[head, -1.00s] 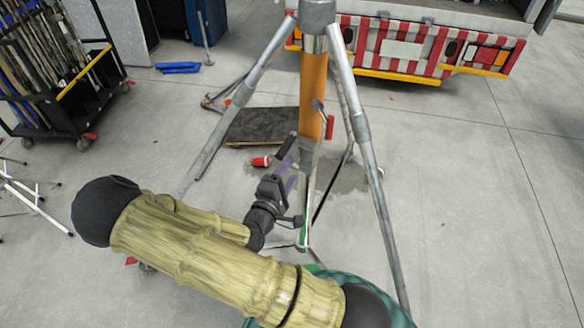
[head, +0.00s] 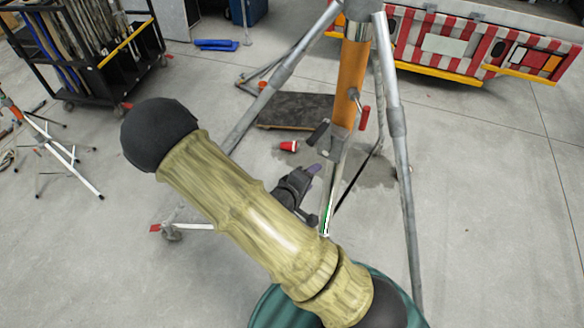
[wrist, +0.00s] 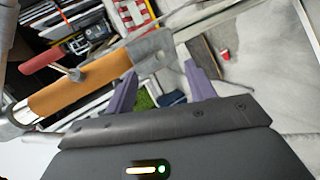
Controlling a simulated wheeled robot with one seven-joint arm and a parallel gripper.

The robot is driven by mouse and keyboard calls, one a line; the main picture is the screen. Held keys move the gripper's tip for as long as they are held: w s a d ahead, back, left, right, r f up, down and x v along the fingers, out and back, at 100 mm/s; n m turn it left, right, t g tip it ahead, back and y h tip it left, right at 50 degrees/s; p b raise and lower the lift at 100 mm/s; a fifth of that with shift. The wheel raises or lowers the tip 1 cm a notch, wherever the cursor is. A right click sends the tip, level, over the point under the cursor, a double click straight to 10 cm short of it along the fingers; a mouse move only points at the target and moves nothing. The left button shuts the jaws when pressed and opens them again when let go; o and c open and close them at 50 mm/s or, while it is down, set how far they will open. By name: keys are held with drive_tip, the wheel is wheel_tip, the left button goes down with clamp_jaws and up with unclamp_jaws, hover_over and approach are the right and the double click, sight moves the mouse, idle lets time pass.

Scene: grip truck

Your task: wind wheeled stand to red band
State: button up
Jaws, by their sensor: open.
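The wheeled stand has splayed grey metal legs (head: 397,125) and an orange column (head: 349,82). A red crank grip (head: 365,117) sticks out at the right of the column's lower part. In the wrist view the orange column (wrist: 85,88) lies slanted at the left, with the red grip (wrist: 40,56) beyond it. My gripper (head: 315,170) is below and left of the crank in the head view. In the wrist view my gripper (wrist: 160,82) has its purple fingers apart, with nothing clearly held between them. I cannot make out a red band on the stand.
A black cart of poles (head: 100,60) stands at the back left. A red-and-white striped truck rear (head: 450,42) is at the back right. A dark flat board (head: 295,110) and a red cup (head: 289,146) are on the floor behind the stand. Floor at the right is clear.

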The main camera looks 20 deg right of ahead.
drive_tip(key=s+a+r+m+g+y, duration=0.2)
drive_tip(key=a+m+g+y, duration=0.1)
drive_tip(key=a+m+y, duration=0.4)
drive_tip(key=s+d+r+g+y, duration=0.2)
drive_tip(key=s+d+r+y, duration=0.1)
drive_tip(key=s+r, duration=0.4)
drive_tip(key=v, duration=0.3)
drive_tip(key=shift+w, duration=0.25)
drive_tip(key=c, duration=0.3)
drive_tip(key=shift+c, duration=0.5)
